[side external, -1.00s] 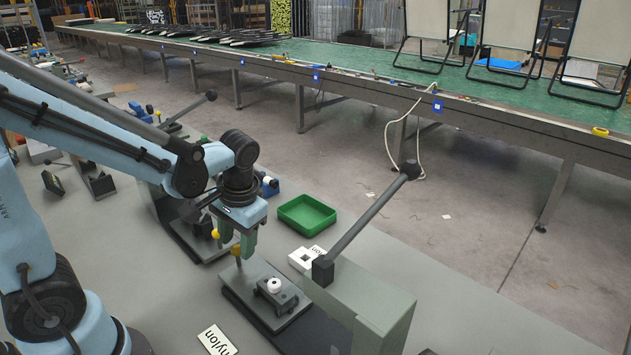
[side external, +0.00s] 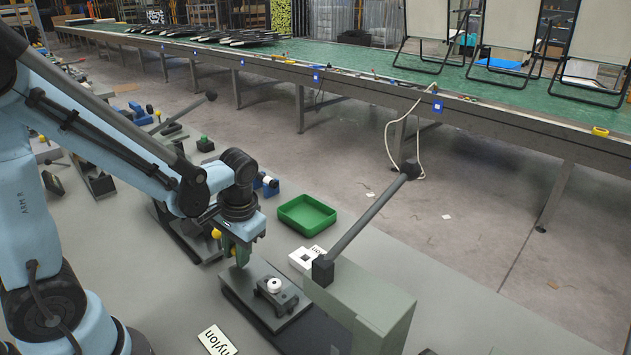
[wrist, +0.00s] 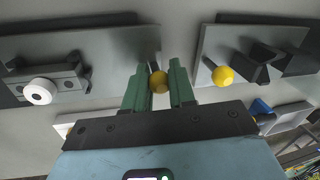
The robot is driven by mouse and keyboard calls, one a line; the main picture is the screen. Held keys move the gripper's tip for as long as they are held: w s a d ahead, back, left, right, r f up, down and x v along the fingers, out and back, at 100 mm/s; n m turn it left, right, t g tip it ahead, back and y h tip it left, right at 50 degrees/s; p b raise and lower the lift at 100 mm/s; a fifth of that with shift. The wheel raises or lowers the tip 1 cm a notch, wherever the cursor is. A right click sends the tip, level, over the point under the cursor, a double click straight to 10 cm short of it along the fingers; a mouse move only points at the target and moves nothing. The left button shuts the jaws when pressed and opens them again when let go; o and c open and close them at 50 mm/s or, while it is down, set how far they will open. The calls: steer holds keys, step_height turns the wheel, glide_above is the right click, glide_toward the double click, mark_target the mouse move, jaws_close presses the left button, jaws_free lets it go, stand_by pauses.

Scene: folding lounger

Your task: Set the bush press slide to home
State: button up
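The bush press (side external: 365,300) is a grey-green housing with a long dark lever (side external: 365,225) raised up to the right. Its dark base plate (side external: 235,290) carries a block with a white round bush (side external: 274,285), which also shows at left in the wrist view (wrist: 40,92). The yellow knob of the slide (wrist: 159,82) is at the plate's end near my gripper (side external: 238,256). The slide's shaft is mostly hidden.
A green tray (side external: 307,214) stands behind the press. A white box (side external: 303,259) and a "nylon" label (side external: 216,340) lie near the press. Another station with a yellow knob (wrist: 222,76) is close beside my gripper. The long green-topped bench (side external: 340,62) is behind.

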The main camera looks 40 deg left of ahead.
mark_target(265, 280)
jaws_close()
steer(key=shift+d, duration=0.1)
steer(key=d, duration=0.9)
steer(key=shift+a, duration=0.1)
steer(key=o, duration=0.8)
jaws_free()
steer(key=shift+c, duration=0.2)
step_height(265, 280, up, 12)
steer(key=d, duration=0.2)
steer(key=shift+w+d, duration=0.15)
steer(key=shift+w, duration=0.1)
